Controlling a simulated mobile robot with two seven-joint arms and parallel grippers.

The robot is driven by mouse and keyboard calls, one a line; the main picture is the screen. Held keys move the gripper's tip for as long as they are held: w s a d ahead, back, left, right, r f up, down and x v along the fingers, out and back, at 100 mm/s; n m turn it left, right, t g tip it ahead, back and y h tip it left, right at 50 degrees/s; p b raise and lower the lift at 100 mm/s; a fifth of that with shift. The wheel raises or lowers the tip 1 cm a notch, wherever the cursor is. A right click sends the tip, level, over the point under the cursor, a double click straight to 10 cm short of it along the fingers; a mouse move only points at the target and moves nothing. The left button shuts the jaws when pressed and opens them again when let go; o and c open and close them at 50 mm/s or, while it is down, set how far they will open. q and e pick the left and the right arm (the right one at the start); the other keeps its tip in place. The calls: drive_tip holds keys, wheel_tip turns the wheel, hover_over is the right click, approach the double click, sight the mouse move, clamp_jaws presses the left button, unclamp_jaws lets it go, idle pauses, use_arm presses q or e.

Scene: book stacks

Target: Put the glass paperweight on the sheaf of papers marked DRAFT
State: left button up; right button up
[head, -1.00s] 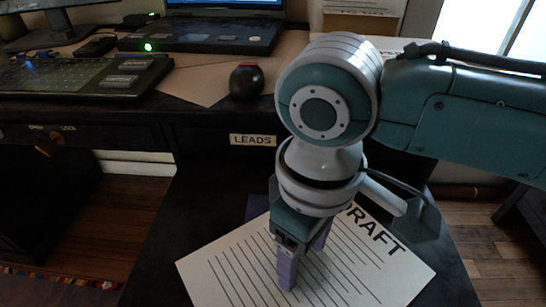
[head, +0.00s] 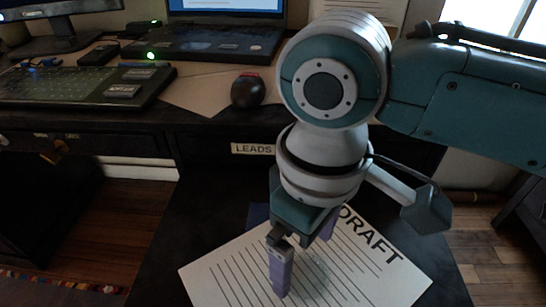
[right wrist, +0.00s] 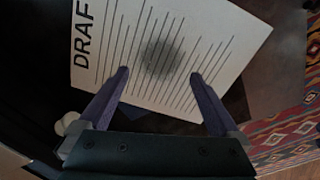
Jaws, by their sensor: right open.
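The sheaf of papers marked DRAFT (head: 375,262) lies on a dark surface in front of the desk. In the right wrist view the sheaf (right wrist: 215,25) fills the upper middle. My right gripper (head: 303,265) is open above the sheaf, fingers pointing down, apparently holding nothing. My left gripper is not in view.
Behind stands a dark desk with a drawer labelled LEADS (head: 253,148). A patterned rug (right wrist: 290,130) lies on the floor.

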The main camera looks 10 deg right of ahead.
sight(304, 262)
wheel_tip(304, 262, up, 9)
drive_tip(key=p, duration=0.3)
drive_tip(key=s+a+f+m+t+y, duration=0.1)
drive_tip(key=s+a+f+y, duration=0.15)
drive_tip(key=s+a, duration=0.2)
drive_tip(key=s+d+m+t+h, duration=0.2)
drive_tip(key=s+d+m, duration=0.2)
drive_tip(key=s+d, duration=0.4)
drive_tip(key=d, duration=0.6)
drive_tip(key=shift+d+m+t, duration=0.2)
drive_tip(key=shift+m+t, duration=0.1)
drive_tip(key=shift+s, duration=0.1)
wheel_tip(304, 262, up, 64)
drive_tip(key=p, duration=6.4)
